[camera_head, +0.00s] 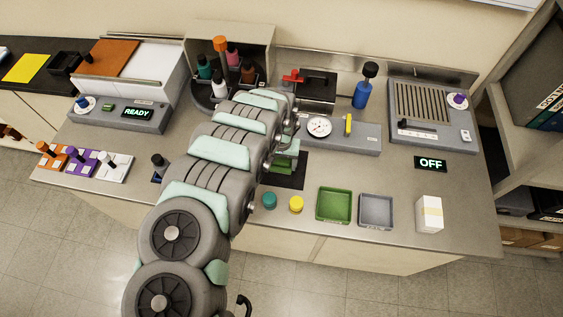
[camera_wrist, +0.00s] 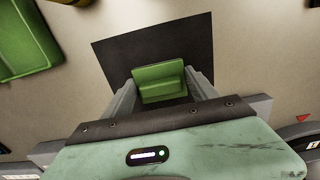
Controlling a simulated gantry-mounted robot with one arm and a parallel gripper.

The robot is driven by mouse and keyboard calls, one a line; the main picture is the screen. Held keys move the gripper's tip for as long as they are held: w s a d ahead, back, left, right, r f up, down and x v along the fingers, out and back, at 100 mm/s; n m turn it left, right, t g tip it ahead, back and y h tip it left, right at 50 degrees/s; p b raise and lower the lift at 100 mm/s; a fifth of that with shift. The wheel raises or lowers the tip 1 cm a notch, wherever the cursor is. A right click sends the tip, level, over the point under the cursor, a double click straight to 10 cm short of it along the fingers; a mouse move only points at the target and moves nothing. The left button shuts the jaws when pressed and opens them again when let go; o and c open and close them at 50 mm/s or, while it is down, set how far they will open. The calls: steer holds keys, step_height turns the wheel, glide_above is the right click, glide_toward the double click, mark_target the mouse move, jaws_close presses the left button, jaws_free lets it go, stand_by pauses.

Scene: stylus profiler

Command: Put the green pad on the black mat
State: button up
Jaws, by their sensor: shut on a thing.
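The green pad (camera_wrist: 160,82) is between the two fingers of my gripper (camera_wrist: 160,92) in the wrist view, and the gripper is shut on it. The black mat (camera_wrist: 187,38) lies flat on the bench, with the pad over it in this view. In the head view my arm hides much of the gripper. There the green pad (camera_head: 284,162) shows just beyond the arm, over the black mat (camera_head: 291,181). I cannot tell whether the pad touches the mat or is held a little above it.
A green tray (camera_head: 334,205), a grey tray (camera_head: 376,210) and a white box (camera_head: 429,214) stand right of the mat. A teal-lidded jar (camera_head: 269,200) and a yellow-lidded jar (camera_head: 296,203) stand near the front edge. A dial gauge (camera_head: 319,126) is behind the mat.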

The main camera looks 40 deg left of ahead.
mark_target(281, 162)
steer(key=o, duration=1.5)
steer(key=shift+f, duration=0.1)
steer(key=shift+c, duration=0.2)
step_height(281, 162, up, 12)
steer(key=p, duration=0.2)
steer(key=shift+r+p, duration=0.2)
steer(key=shift+p, duration=0.2)
steer(key=shift+f, duration=0.1)
